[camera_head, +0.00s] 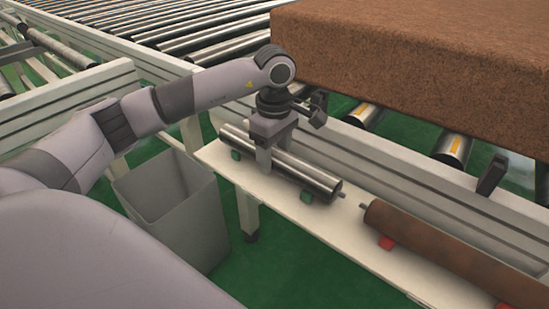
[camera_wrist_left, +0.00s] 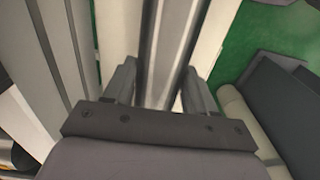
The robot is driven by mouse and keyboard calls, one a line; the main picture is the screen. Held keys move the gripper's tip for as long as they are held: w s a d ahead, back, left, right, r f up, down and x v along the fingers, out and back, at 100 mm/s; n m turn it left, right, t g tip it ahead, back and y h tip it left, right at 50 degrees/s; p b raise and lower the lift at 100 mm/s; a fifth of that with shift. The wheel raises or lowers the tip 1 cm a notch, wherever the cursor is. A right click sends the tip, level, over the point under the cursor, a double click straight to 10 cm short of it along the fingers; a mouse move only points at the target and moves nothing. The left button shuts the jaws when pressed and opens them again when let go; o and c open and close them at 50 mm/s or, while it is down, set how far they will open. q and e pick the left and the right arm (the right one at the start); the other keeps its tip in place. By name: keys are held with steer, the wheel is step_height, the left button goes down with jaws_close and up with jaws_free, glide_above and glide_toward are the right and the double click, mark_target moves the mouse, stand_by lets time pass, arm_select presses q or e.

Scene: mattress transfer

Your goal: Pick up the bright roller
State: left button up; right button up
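The bright roller (camera_head: 308,172) is a shiny metal cylinder lying on green supports on a white shelf (camera_head: 350,235). In the left wrist view the roller (camera_wrist_left: 165,45) runs between my fingers from the top. My left gripper (camera_head: 264,163) points down over the roller's left part in the head view. Its fingers (camera_wrist_left: 160,80) straddle the roller, one on each side, and look open, with a narrow gap at the left finger. The fingertips are partly hidden behind the roller. My right gripper is not in view.
A rusty brown roller (camera_head: 455,252) lies on red supports further right on the shelf. A grey bin (camera_head: 185,215) stands on the green floor, left of the shelf. Behind are a conveyor frame (camera_head: 400,172) and a large brown mattress block (camera_head: 420,60).

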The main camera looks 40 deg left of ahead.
arm_select(q)
jaws_close()
steer(key=shift+r, duration=0.1)
